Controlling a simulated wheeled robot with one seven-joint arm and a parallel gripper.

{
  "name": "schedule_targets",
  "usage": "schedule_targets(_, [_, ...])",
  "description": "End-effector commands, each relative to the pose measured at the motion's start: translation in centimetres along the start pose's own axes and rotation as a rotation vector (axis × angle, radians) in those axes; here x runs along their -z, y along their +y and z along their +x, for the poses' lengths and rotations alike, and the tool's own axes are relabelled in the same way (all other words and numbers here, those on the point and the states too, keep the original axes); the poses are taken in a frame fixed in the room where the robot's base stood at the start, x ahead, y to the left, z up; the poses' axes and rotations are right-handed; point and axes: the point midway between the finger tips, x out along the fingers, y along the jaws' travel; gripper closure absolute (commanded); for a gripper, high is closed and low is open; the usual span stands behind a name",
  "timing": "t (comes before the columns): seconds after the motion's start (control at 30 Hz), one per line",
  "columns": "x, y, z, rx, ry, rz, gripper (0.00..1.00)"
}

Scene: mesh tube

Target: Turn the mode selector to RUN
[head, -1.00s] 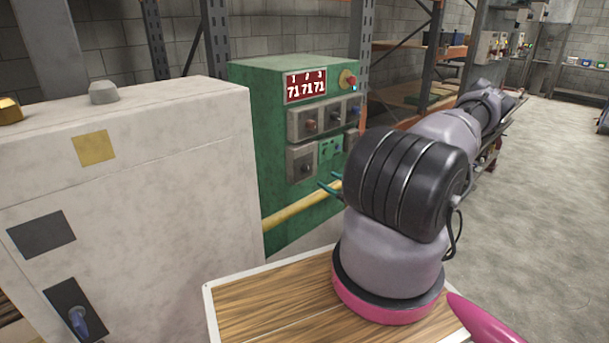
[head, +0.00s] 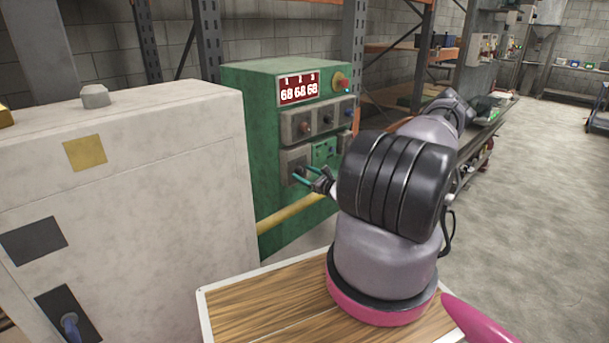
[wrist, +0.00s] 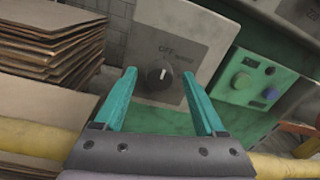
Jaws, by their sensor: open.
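The mode selector is a dark round knob (wrist: 160,75) with a white pointer mark, on a grey plate (wrist: 170,30) of the green control cabinet (head: 235,120). Lettering above the knob looks like OFF, with smaller blurred text to its right. The pointer stands roughly upright in the wrist view. My gripper (wrist: 158,78) has two teal fingers, open, one on each side of the knob in that view, with no visible contact. In the head view my gripper (head: 298,175) is at the lower grey plate (head: 290,158), and its fingers partly cover the knob there.
More knobs sit on the upper plate (head: 318,122). A green panel (wrist: 245,80) with buttons adjoins the selector plate. A yellow pipe (head: 290,213) runs below. Stacked boards (wrist: 45,45) lie left.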

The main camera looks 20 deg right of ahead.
Motion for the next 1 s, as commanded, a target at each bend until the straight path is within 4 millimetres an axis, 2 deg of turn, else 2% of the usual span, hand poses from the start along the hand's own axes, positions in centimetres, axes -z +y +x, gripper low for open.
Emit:
schedule_targets(0.1, [0.0, 0.01, -0.01, 0.0, 0.0, 0.0, 0.27])
schedule_targets(0.13, [0.0, 0.01, -0.01, 0.0, 0.0, 0.0, 0.35])
schedule_targets(0.27, [0.0, 0.01, -0.03, 0.0, 0.0, 0.0, 0.85])
schedule_targets(0.3, [0.0, 0.0, -0.03, 0.0, 0.0, 0.0, 1.0])
schedule_targets(0.67, [-0.01, 0.01, -0.02, -0.002, 0.003, 0.041, 1.0])
schedule_targets(1.0, [-0.04, -0.04, 0.0, -0.005, 0.016, 0.267, 1.0])
